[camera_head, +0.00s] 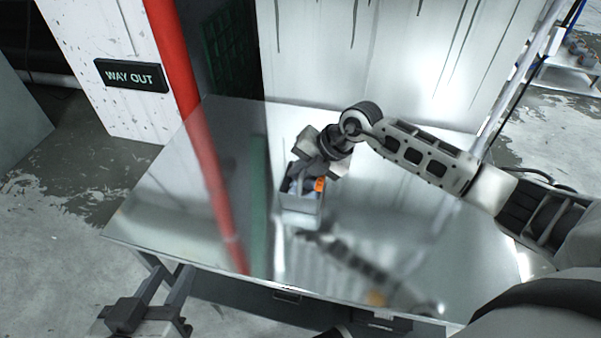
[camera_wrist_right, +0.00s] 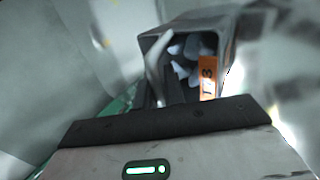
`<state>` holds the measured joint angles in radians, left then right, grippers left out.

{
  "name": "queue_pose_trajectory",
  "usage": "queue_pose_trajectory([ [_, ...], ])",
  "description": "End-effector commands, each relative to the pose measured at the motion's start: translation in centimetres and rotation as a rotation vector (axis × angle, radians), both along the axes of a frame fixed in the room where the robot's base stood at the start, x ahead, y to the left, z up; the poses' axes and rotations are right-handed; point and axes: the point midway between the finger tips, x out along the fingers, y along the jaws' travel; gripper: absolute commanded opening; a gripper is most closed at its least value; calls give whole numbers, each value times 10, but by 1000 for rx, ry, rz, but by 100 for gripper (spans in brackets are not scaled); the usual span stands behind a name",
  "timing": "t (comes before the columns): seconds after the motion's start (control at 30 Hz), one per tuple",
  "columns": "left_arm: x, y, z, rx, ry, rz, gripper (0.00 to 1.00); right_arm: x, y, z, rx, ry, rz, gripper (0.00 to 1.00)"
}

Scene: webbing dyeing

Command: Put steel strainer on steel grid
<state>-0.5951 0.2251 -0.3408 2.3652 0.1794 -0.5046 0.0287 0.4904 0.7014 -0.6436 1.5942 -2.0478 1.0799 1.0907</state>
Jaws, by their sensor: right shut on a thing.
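A small grey metal box-shaped container, which looks like the steel strainer (camera_head: 300,203), is at the middle of the shiny table. It has an orange label and pale blue-grey pieces inside, and also shows in the right wrist view (camera_wrist_right: 226,52). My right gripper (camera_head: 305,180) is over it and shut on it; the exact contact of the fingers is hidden. I cannot tell whether the strainer touches the tabletop. My left gripper (camera_head: 164,284) is low at the left, in front of the table, empty, its fingers apart. I cannot make out a steel grid.
The reflective metal table (camera_head: 165,215) is bare around the strainer, with reflections of the arm and a red pipe (camera_head: 180,60). A pale, streaked panel (camera_head: 350,50) stands directly behind the table. A shelf with small items (camera_head: 570,65) is at the far right.

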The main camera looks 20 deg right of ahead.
Motion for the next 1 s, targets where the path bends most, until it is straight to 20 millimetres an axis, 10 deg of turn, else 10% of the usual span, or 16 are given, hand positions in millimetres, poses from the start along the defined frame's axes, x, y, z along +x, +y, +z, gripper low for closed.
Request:
queue_pose_trajectory([
  [0.23,-4,1,-5,7,14,-3,36,0,0,-1,0,-1,-1,0],
  [0.33,-4,1,-5,7,17,-2,36,0,0,-1,-1,1,0,32],
  [0.67,-3,2,-4,8,16,1,36,0,-1,3,-1,-1,-1,32],
  [1.0,1,7,-8,46,83,10,36,-21,-29,55,-5,-1,0,32],
])
